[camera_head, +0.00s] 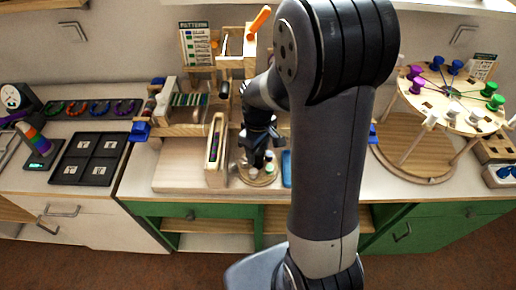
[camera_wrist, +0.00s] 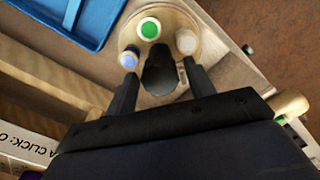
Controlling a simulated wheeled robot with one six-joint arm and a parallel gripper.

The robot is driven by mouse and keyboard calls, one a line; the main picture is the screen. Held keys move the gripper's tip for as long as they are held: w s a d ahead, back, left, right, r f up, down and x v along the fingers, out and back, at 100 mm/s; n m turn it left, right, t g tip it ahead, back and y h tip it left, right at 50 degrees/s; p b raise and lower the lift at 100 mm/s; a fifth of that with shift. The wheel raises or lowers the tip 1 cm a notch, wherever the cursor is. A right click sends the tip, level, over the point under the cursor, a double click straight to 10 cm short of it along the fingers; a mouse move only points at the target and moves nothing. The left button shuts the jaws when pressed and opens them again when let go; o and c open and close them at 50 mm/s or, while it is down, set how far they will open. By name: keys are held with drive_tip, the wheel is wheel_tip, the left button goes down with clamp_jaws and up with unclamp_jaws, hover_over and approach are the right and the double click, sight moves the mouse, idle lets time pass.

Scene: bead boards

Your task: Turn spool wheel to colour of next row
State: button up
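The spool wheel (camera_head: 262,183) is a small round wooden disc on the bench, with coloured spools around its rim. In the wrist view the wheel (camera_wrist: 171,17) shows a green spool (camera_wrist: 149,28), a blue spool (camera_wrist: 129,57) and a whitish spool (camera_wrist: 187,41). A dark knob (camera_wrist: 160,76) stands at its middle. My gripper (camera_head: 257,161) points down over the wheel. In the wrist view my gripper (camera_wrist: 160,70) is open, one finger on each side of the knob, with gaps showing. A pattern card (camera_head: 197,44) stands at the back; its rows are too small to read surely.
A wooden frame (camera_head: 215,165) stands close left of the wheel. A blue tray (camera_head: 287,170) lies close on its right; it also shows in the wrist view (camera_wrist: 92,18). A round peg stand (camera_head: 440,105) is at right. A black tray (camera_head: 89,158) lies at left.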

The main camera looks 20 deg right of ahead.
drive_tip(key=c, duration=0.8)
drive_tip(key=shift+m, duration=0.4)
drive_tip(key=m, duration=0.3)
drive_tip(key=shift+b, duration=0.4)
drive_tip(key=m, duration=0.3)
drive_tip(key=shift+m, duration=0.4)
drive_tip(key=m+b, duration=0.1)
drive_tip(key=m, duration=0.5)
drive_tip(key=shift+r, duration=0.1)
drive_tip(key=shift+m, duration=0.4)
drive_tip(key=o, duration=1)
